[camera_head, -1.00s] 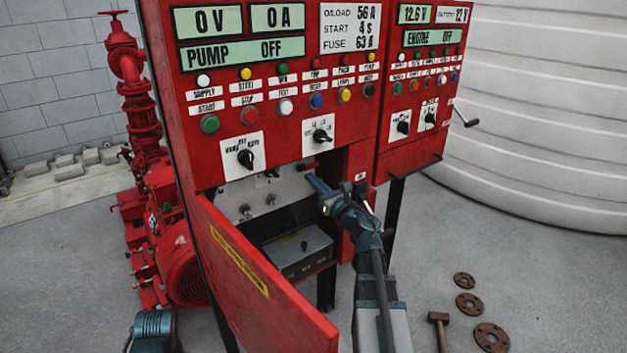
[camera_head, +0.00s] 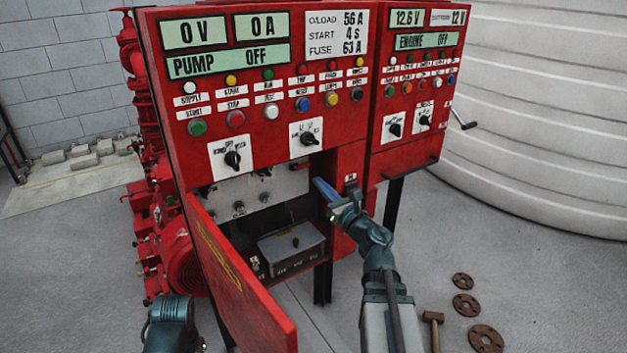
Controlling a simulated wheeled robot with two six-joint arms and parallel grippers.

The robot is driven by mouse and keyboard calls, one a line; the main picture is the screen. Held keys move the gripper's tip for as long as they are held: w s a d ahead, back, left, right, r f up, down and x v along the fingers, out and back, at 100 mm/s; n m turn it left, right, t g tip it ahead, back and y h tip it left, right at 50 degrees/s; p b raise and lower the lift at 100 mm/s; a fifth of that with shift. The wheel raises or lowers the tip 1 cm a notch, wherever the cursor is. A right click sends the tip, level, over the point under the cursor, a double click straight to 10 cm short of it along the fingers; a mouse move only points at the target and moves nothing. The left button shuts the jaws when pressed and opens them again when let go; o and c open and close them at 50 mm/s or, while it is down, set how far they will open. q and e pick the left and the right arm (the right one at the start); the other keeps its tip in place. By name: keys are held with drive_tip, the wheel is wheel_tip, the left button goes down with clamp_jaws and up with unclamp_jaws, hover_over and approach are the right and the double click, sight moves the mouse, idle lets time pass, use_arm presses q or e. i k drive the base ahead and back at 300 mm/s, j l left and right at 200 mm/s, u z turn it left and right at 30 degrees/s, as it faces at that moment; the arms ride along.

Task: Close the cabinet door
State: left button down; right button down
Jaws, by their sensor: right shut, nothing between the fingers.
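The red cabinet (camera_head: 348,160) stands in the middle of the view, with displays, buttons and rotary switches on its front. Its lower door (camera_head: 240,285) is red with a yellow strip, stands open and swings out toward me on its left-side hinge. The open compartment shows a grey panel with knobs and a grey box (camera_head: 291,247). My right gripper (camera_head: 323,188) is shut and empty, with its blue fingers at the right edge of the opening, apart from the door. I cannot tell whether it touches the cabinet. Of my left arm only a part shows at the bottom left; its gripper is out of view.
A red pump (camera_head: 180,258) with piping stands left of the cabinet. A second control box (camera_head: 411,90) adjoins on the right, with a crank handle. A hammer (camera_head: 433,320) and several round flanges (camera_head: 466,305) lie on the floor at right. A large white tank (camera_head: 545,110) stands behind.

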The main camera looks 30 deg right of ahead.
sight(257, 323)
drive_tip(key=k+l, duration=0.1)
drive_tip(key=k, duration=0.65)
drive_tip(key=k+l, duration=0.1)
drive_tip(key=k, duration=0.65)
